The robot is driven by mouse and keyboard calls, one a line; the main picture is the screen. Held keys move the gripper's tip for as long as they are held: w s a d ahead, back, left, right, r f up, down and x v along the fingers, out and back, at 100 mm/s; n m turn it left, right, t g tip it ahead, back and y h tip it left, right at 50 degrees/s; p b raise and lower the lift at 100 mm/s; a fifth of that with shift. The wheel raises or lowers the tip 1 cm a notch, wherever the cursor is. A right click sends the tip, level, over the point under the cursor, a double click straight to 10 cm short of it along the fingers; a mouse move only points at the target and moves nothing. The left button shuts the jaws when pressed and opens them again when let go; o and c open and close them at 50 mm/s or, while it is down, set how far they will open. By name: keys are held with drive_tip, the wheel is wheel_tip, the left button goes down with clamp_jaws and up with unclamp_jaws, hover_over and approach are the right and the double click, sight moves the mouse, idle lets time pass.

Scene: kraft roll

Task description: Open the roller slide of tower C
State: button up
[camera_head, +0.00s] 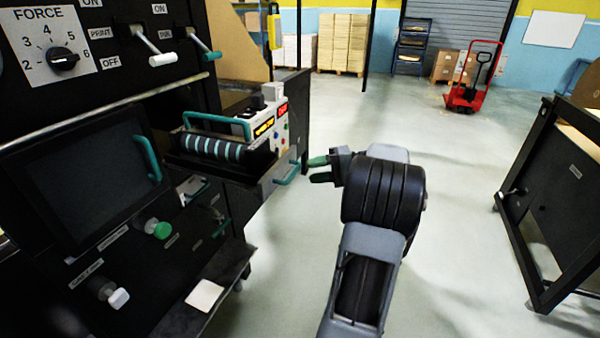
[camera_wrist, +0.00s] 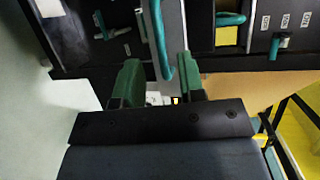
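My gripper (camera_head: 320,169) is open and empty in the head view, with green fingertips pointing left at the machine. Its fingers also show apart in the wrist view (camera_wrist: 158,88). A drawer-like unit with dark and pale striped rollers (camera_head: 225,149) stands out from the dark machine. A teal bar handle (camera_head: 287,174) is on its near right side, a short way left of my fingertips. In the wrist view a teal handle (camera_wrist: 160,40) lies ahead between the fingers; I cannot see contact. No tower letter is readable, so I cannot tell which unit is C.
The dark machine front (camera_head: 90,180) fills the left, with a force dial (camera_head: 63,60), levers, a green knob (camera_head: 160,229) and a white knob (camera_head: 118,298). A dark frame table (camera_head: 550,190) stands right. A red pallet truck (camera_head: 470,85) is at the back. Floor between is clear.

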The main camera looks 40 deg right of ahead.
drive_tip(key=v, duration=0.7)
drive_tip(key=shift+s+d, duration=0.25)
drive_tip(key=shift+d, duration=0.1)
drive_tip(key=shift+r, duration=0.1)
wheel_tip(320, 180, down, 8)
drive_tip(key=m+g+h, duration=0.1)
drive_tip(key=m+h, duration=0.3)
drive_tip(key=s+a+f+n+g+h+p, duration=0.1)
drive_tip(key=a+g+h+p, duration=0.25)
drive_tip(key=a+g, duration=0.45)
drive_tip(key=s+a+r+n+t+h+p, duration=0.1)
drive_tip(key=a+r+n+p, duration=0.3)
drive_tip(key=a, duration=0.8)
drive_tip(key=s+a+r+n+t+h+p, duration=0.1)
drive_tip(key=s+a+r+n+h+p, duration=0.2)
drive_tip(key=a, duration=0.9)
wheel_tip(320, 180, up, 4)
drive_tip(key=n+h+p, duration=0.1)
drive_tip(key=n, duration=0.3)
drive_tip(key=shift+s+a+f+n+t+p, duration=0.15)
drive_tip(key=shift+s+a+n+t+p, duration=0.15)
drive_tip(key=shift+a+t+p, duration=0.1)
